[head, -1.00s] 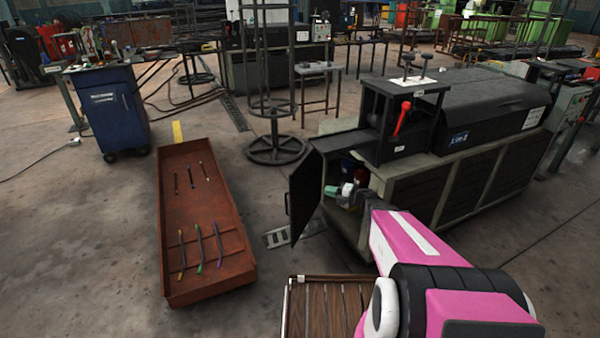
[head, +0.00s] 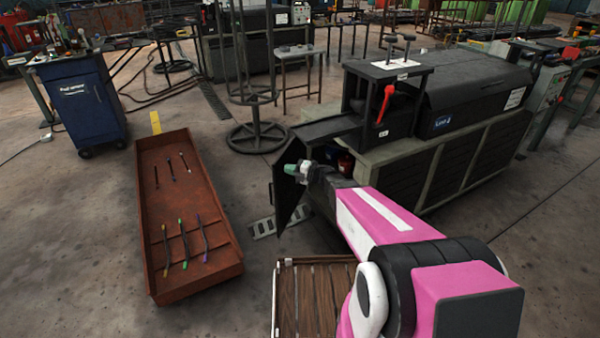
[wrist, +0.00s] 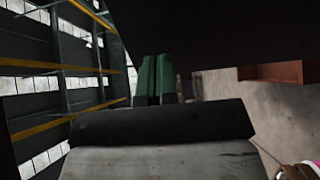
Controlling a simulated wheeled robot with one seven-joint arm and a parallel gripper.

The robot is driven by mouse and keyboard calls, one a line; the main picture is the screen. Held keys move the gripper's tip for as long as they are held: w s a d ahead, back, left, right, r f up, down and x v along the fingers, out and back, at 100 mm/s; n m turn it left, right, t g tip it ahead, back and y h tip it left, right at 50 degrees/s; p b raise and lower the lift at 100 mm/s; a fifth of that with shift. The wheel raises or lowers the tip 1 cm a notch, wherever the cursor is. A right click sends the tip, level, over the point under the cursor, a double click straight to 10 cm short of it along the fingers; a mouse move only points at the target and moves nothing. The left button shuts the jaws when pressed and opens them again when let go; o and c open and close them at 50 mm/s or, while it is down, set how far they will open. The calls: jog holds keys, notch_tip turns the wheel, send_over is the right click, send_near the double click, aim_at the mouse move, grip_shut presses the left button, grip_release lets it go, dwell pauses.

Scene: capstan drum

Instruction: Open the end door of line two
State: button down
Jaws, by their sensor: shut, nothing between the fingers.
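The line two machine (head: 472,160) stands at right, with a dark cover and a blue label. Its end door (head: 291,192), a dark panel at the left end, stands swung outward, with the machine's end open behind it. My gripper (head: 290,169) is at the upper part of the door, on the side facing the opening. In the wrist view its green fingers (wrist: 156,78) are shut together and empty, against a large dark surface that fills the top. I cannot tell whether they touch the door. My arm hides part of the opening.
A rust-red tray (head: 187,215) with several thin rods lies on the floor to the left. A slatted wooden pallet (head: 312,300) is in front, close to my arm. A metal grate (head: 263,228) lies below the door. A blue cabinet (head: 82,108) stands far left. Floor between tray and door is clear.

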aim_at(279, 166)
jog(key=shift+x, duration=1.5)
jog(key=shift+w+a+t, duration=0.2)
jog(key=shift+a+t, duration=0.1)
jog(key=shift+a, duration=0.25)
jog(key=w+a+m+t+h, duration=0.4)
jog(key=w+a+t, duration=0.1)
jog(key=w+a, duration=1.5)
jog(key=shift+a+m+t, duration=0.3)
jog(key=shift+a+m, duration=0.1)
jog(key=shift+a, duration=0.3)
jog(key=shift+s, duration=0.1)
